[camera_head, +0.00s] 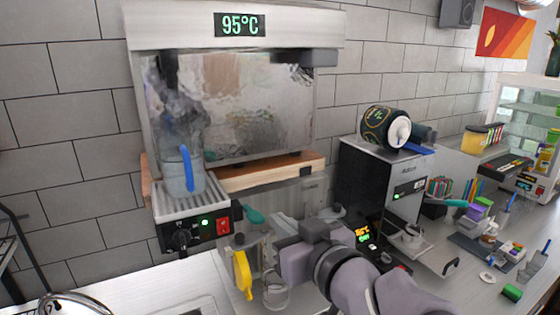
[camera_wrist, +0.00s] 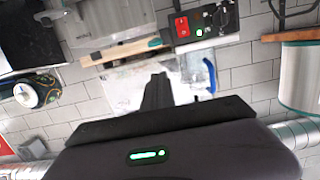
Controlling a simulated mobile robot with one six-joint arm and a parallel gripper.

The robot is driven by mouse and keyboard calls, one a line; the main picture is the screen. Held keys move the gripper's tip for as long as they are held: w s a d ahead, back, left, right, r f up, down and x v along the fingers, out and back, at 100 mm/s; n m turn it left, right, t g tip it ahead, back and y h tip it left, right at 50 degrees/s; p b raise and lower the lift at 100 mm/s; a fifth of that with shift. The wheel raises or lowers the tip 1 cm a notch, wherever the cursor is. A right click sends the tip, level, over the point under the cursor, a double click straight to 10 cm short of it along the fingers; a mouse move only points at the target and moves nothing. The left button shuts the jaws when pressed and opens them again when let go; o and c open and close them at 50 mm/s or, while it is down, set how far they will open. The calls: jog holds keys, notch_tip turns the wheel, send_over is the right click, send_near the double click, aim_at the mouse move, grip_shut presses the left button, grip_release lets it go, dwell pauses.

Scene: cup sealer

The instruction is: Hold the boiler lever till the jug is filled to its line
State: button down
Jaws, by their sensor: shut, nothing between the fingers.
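A clear jug with a blue handle (camera_head: 187,170) stands on the drip tray (camera_head: 193,203) at the left of the boiler (camera_head: 235,105). It seems to hold bluish water; its line cannot be made out. Its blue handle (camera_wrist: 209,75) shows in the wrist view. A teal-ended handle (camera_head: 252,215) sticks out beside the control box; it also shows in the wrist view (camera_wrist: 154,42). I cannot tell whether this is the boiler lever. My gripper (camera_wrist: 158,80) is shut and empty, in front of the boiler glass and apart from the jug. Its fingers are hidden in the head view.
The control box (camera_head: 195,232) has a knob, a green light and a red switch. The boiler display (camera_head: 240,25) reads 95°C. A yellow-handled thing (camera_head: 243,274) and a clear vessel (camera_head: 276,291) are near my arm. A coffee machine (camera_head: 400,185) stands to the right.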

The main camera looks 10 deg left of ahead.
jog(key=r+p, duration=0.1)
jog(key=p, duration=0.2)
jog(key=r+g+h+p, duration=0.1)
jog(key=r+p, duration=0.1)
jog(key=p, duration=0.1)
jog(key=w+a+r+g+p, duration=0.1)
jog(key=r+p, duration=0.1)
jog(key=p, duration=0.1)
jog(key=shift+w+h+p, duration=0.1)
jog(key=shift+h+p, duration=0.2)
jog(key=shift+p, duration=0.05)
jog(key=shift+f, duration=0.2)
